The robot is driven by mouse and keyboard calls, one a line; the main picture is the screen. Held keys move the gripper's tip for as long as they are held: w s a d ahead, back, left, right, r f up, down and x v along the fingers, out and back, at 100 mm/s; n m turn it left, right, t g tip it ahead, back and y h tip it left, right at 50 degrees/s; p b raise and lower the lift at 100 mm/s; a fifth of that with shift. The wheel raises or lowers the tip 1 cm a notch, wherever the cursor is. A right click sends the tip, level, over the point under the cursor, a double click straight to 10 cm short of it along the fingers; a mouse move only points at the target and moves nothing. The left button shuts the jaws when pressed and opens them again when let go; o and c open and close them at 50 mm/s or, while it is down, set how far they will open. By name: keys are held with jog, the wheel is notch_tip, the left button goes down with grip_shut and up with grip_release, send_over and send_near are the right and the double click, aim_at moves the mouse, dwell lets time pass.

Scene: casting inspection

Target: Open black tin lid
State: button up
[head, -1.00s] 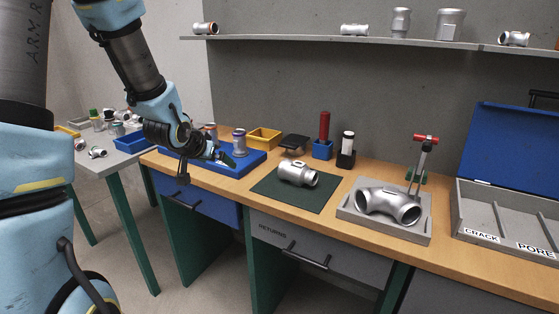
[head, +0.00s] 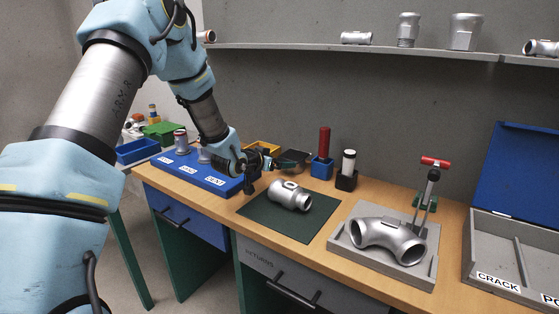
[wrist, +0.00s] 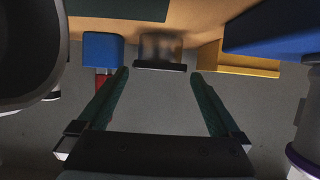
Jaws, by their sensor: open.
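The black tin (head: 294,156) stands at the back of the bench, behind the green mat and left of the blue holder. Its dark lid looks tilted or flat on top; I cannot tell which. My gripper (head: 268,163) is just left of the tin, with the arm reaching in from the left. In the wrist view my gripper (wrist: 160,74) is open and empty. Its two green fingers point toward the tin, whose dark lid edge (wrist: 160,67) lies between the fingertips. I cannot tell whether the fingers touch it.
A yellow bin (head: 266,146) is behind the gripper, and a blue labelled tray (head: 205,182) lies left. A blue holder (head: 321,167) with a red-handled tool stands right of the tin. A metal casting (head: 289,195) lies on the green mat (head: 270,222) in front.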

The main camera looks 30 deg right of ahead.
jog(key=shift+w+d+f, duration=0.2)
jog(key=shift+w+d, duration=0.05)
jog(key=shift+d, duration=0.15)
grip_shut()
dwell(0.7)
